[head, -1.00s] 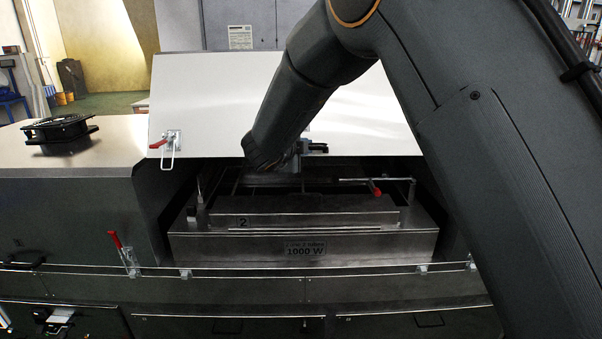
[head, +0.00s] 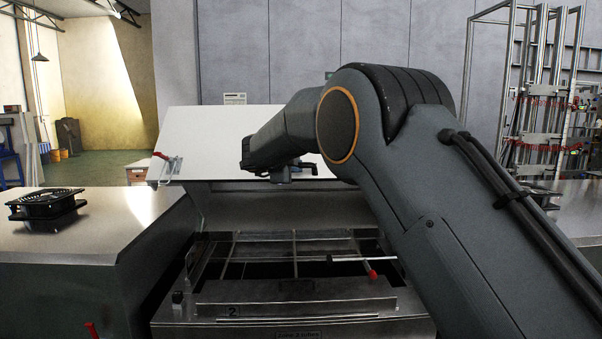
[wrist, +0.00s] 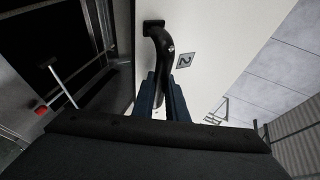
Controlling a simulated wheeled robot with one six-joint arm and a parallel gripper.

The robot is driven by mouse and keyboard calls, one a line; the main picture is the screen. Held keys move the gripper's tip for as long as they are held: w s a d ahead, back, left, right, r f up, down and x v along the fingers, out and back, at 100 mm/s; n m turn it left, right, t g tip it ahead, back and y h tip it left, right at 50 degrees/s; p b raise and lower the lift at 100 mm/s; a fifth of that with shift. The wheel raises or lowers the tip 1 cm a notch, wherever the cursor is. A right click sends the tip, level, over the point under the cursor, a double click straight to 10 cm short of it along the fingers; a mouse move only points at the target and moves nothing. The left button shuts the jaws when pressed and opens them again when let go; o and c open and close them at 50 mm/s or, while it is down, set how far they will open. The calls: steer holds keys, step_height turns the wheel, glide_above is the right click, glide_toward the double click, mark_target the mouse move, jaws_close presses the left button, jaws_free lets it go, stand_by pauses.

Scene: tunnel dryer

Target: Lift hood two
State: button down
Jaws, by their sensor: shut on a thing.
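Hood two (head: 215,135) is a white panel, tilted up and open above the dryer bed in the head view. In the wrist view the hood (wrist: 215,85) bears a small plate marked 2 (wrist: 184,61) beside a black curved handle (wrist: 160,38). My gripper (wrist: 163,85) is shut on this handle, with a blue-grey finger on each side of it. In the head view my gripper (head: 292,172) is at the hood's lower part, and my arm hides the hood's right side.
Below the hood lies an open bay with thin bars and a metal front marked 2 (head: 300,311). A red-tipped rod (head: 372,273) crosses the bay. A red-handled latch (head: 163,157) hangs on the hood's left. A black fan (head: 45,206) stands on the left cover.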

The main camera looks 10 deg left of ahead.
steer(key=shift+w+f, duration=0.1)
stand_by(0.3)
steer(key=c, duration=2)
jaws_free()
steer(key=shift+c, duration=0.2)
steer(key=d+b+v, duration=0.1)
steer(key=b+v, duration=0.2)
steer(key=v, duration=0.4)
steer(key=shift+s+a+r+b, duration=0.2)
steer(key=shift+s+a+b, duration=0.1)
steer(key=shift+s+a, duration=0.15)
steer(key=shift+w, duration=0.15)
